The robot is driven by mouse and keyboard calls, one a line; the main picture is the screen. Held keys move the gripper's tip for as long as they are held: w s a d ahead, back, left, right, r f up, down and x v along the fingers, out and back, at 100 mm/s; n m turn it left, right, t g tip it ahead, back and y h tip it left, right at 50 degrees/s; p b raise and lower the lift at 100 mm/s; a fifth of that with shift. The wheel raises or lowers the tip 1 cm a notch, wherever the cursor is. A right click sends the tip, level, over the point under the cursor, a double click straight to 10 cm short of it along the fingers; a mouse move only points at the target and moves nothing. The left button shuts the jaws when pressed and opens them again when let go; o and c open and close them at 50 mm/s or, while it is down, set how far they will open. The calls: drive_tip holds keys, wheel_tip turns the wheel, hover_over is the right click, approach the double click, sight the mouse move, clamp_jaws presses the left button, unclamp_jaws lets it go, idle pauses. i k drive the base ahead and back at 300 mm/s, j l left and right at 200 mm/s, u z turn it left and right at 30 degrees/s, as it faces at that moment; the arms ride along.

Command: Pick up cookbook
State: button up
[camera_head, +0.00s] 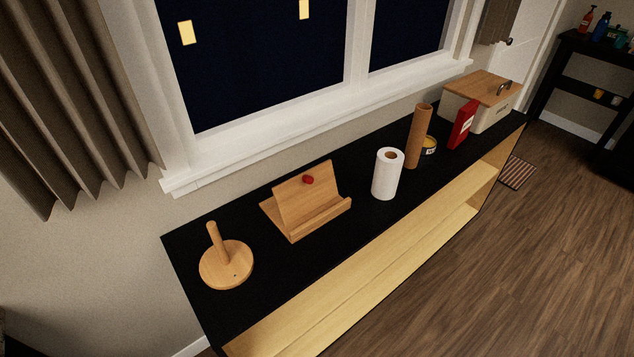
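I see no plainly recognisable cookbook. A wooden book stand (306,200) with a front ledge sits on the black countertop, left of the middle. It holds no open book, and a small red round thing (308,180) shows at its back panel. A narrow red item with a white label (462,125) stands upright near the far right end of the counter. I cannot tell whether it is a book, a carton or a bottle. My gripper is not in view.
On the black counter (210,325) stand a wooden paper-towel holder (226,264), a white paper roll (387,174), a brown tube (418,137), a small yellow-and-black tin (429,145) and a cream box with a wooden lid (482,101). The wooden floor (480,290) in front is clear.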

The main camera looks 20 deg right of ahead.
sight(462, 124)
drive_tip(key=l+z, duration=0.1)
drive_tip(key=z, duration=0.3)
drive_tip(key=i+z, duration=0.1)
drive_tip(key=z, duration=0.75)
drive_tip(key=i+l+z, duration=0.1)
drive_tip(key=z, duration=0.35)
drive_tip(key=i+z, duration=0.1)
drive_tip(key=z, duration=0.3)
drive_tip(key=i+j+z, duration=0.1)
drive_tip(key=i, duration=0.35)
drive_tip(key=j, duration=0.1)
